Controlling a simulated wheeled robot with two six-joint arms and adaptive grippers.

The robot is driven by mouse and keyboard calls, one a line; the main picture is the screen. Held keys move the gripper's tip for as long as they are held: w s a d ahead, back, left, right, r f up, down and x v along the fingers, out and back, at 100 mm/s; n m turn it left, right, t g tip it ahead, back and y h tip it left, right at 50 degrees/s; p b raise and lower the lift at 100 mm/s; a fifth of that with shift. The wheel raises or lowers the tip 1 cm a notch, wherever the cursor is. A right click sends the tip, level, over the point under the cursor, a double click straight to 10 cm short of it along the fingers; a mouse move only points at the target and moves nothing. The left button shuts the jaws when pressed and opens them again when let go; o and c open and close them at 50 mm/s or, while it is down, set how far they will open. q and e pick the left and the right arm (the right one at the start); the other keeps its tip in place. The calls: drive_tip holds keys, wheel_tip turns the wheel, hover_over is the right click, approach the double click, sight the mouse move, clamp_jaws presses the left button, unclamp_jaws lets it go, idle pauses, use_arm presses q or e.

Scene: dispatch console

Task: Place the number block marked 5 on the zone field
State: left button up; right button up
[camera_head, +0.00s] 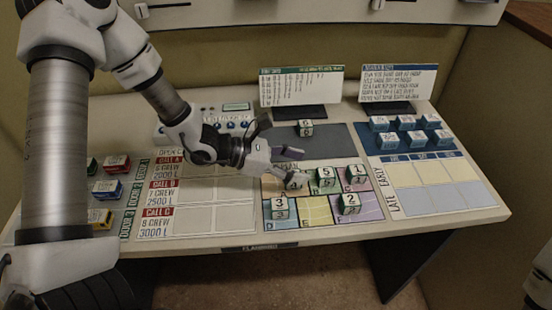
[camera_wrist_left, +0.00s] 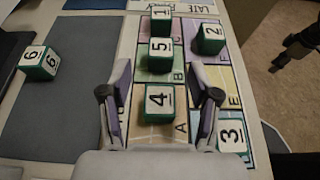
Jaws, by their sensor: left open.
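The block marked 5 (camera_head: 325,181) is green-sided with a white top and sits on the green field B of the planning grid; it also shows in the left wrist view (camera_wrist_left: 161,54). My left gripper (camera_head: 291,167) is open above field A. In the left wrist view, the block marked 4 (camera_wrist_left: 160,102) lies between its fingers (camera_wrist_left: 162,90), and I cannot tell whether they touch it. Blocks 1 (camera_wrist_left: 161,16), 2 (camera_wrist_left: 208,39) and 3 (camera_wrist_left: 232,136) sit on fields C, F and D. Yellow field E (camera_head: 315,211) is bare.
A block marked 6 (camera_wrist_left: 38,62) stands on the dark grey mat (camera_head: 338,143). Several blue blocks (camera_head: 407,123) stand at the right, above the late/early board (camera_head: 466,196). Coloured blocks (camera_head: 107,188) stand at the left by the call table (camera_head: 195,219). A dark part (camera_wrist_left: 298,45) shows beyond the desk edge.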

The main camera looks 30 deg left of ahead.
use_arm(q)
drive_tip(key=v, duration=0.2)
drive_tip(key=p+v, duration=0.1)
drive_tip(key=v, duration=0.1)
drive_tip(key=shift+s+a+r, duration=0.15)
drive_tip(key=shift+a+r, duration=0.05)
drive_tip(key=shift+r, duration=0.2)
drive_tip(key=shift+s+a+p, duration=0.35)
drive_tip(key=shift+s+a, duration=0.1)
drive_tip(key=shift+a, duration=0.1)
